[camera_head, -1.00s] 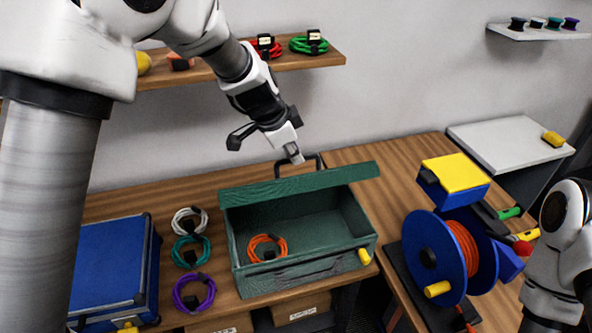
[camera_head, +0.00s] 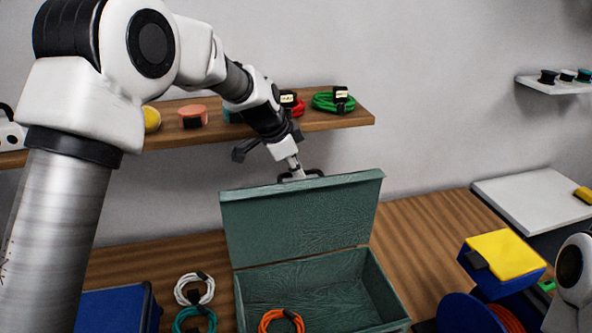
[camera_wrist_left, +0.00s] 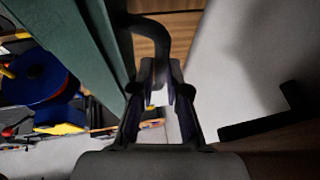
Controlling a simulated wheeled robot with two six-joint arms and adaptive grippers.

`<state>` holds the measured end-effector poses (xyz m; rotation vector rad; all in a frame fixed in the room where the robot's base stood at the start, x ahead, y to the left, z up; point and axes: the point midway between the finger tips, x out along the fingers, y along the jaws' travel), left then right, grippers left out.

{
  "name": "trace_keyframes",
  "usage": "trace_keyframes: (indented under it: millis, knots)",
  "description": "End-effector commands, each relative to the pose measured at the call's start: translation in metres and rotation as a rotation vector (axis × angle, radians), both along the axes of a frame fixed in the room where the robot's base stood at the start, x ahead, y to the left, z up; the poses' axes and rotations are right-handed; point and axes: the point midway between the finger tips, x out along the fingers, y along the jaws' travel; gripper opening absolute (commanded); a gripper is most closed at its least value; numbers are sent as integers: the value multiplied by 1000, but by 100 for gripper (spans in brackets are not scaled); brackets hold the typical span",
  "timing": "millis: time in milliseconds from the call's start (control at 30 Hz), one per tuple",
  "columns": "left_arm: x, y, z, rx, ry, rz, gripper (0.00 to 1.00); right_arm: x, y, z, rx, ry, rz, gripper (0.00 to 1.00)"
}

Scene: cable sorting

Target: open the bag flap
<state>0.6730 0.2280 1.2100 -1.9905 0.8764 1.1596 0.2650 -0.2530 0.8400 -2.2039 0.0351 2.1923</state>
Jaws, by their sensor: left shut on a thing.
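The green bag (camera_head: 388,290) stands on the wooden table with its flap (camera_head: 305,222) raised roughly upright at the back. The flap's inner face and the bag's inside are in view; an orange cable coil (camera_head: 281,321) lies inside. My left gripper (camera_head: 292,166) is at the flap's top edge, shut on the dark handle (camera_head: 316,173). In the left wrist view, the gripper fingers (camera_wrist_left: 160,72) close around the handle (camera_wrist_left: 151,36), with the green flap (camera_wrist_left: 68,38) beside it. My right gripper is out of view; only part of that arm shows at the right edge.
White (camera_head: 194,289) and teal (camera_head: 194,320) cable coils and a blue case (camera_head: 112,309) lie left of the bag. A shelf (camera_head: 215,132) with coils is behind my left arm. A yellow-topped blue box (camera_head: 505,254) sits above a reel at right.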

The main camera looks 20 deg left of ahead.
Motion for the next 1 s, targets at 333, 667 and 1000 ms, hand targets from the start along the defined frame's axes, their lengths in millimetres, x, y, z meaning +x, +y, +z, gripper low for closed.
trace_keyframes:
  millis: [333, 667, 1000]
  knots:
    - [-6, -1, -16, 0, 36, -4, 0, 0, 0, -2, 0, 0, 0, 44]
    - [-4, 0, -13, 0, 29, -4, 39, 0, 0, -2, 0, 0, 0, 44]
    - [-8, 4, 8, -2, 19, -2, 39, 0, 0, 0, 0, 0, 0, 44]
